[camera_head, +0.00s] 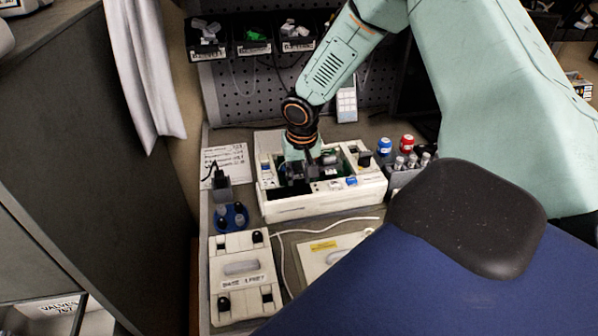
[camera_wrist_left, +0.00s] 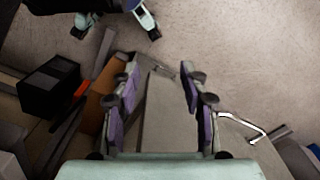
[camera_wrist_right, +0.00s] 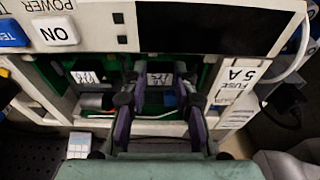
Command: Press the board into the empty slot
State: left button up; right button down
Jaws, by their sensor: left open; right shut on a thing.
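The opened white pump (camera_head: 330,203) stands on the bench in the head view, its inside dark with some green. My right gripper (camera_head: 299,176) reaches down into it from above. In the right wrist view my right gripper (camera_wrist_right: 160,84) is shut, its fingers over the green inside of the pump. A small labelled board (camera_wrist_right: 160,78) shows between its fingertips; most of it is hidden by the fingers. I cannot tell how deep the board sits or where the slot is. My left gripper (camera_wrist_left: 160,88) is open and empty in the left wrist view, away from the pump.
A closed pump unit (camera_head: 241,270) lies at the front left of the bench, with a blue round holder (camera_head: 231,217) behind it. Blue and red capped bottles (camera_head: 407,143) stand right of the opened pump. Bins hang on the pegboard behind. A cable (camera_head: 283,262) crosses the bench.

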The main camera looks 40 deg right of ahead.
jog(key=c, duration=1)
grip_release()
notch_tip(320, 180, up, 7)
jog(key=p, duration=0.7)
jog(key=shift+r, duration=0.1)
jog(key=shift+s+f, duration=0.1)
jog(key=shift+f, duration=0.1)
